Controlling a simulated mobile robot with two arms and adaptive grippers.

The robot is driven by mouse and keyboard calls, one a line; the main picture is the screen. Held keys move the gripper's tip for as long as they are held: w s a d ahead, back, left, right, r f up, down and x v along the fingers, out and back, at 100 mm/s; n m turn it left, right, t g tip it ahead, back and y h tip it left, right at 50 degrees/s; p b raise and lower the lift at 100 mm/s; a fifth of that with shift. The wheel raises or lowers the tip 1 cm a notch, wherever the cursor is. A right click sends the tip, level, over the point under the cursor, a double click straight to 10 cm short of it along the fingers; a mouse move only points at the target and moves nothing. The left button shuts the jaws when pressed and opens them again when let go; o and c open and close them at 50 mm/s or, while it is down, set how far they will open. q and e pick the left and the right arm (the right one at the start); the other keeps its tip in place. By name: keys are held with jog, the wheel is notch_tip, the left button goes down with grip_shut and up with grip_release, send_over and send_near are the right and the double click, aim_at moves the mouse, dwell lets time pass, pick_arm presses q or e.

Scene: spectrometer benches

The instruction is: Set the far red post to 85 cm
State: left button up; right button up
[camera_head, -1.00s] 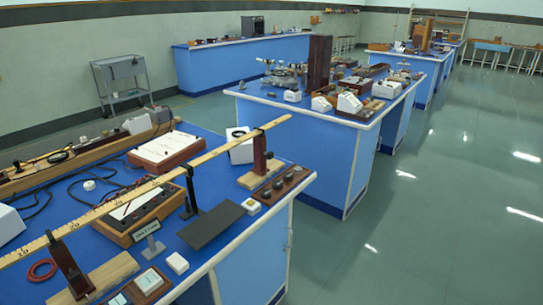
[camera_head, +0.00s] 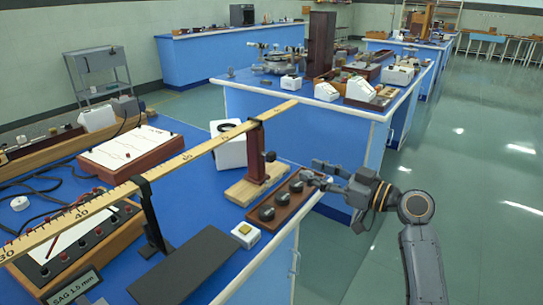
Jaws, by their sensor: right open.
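The far red post (camera_head: 255,157) stands upright on a pale wooden base (camera_head: 252,187) near the bench's far right corner. A dark knob sticks out from its right side. The long wooden scale (camera_head: 185,157) rests across its top, with 40 legible nearer the left; the mark at the post is too small to read. My right gripper (camera_head: 318,172) is open and empty, to the right of the post, apart from it, by the far end of a tray of dark weights. My left gripper does not show.
The brown tray (camera_head: 284,217) with several dark weights lies right of the post, along the bench edge. A black support (camera_head: 152,215) holds the scale's middle. A dark plate (camera_head: 192,264) and a small white block (camera_head: 245,235) lie in front. Another blue bench stands behind.

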aim_at(274, 158)
jog(key=x, duration=1.2)
jog(key=shift+w+a, duration=0.15)
jog(key=shift+a, duration=0.25)
jog(key=shift+c, duration=0.2)
grip_shut()
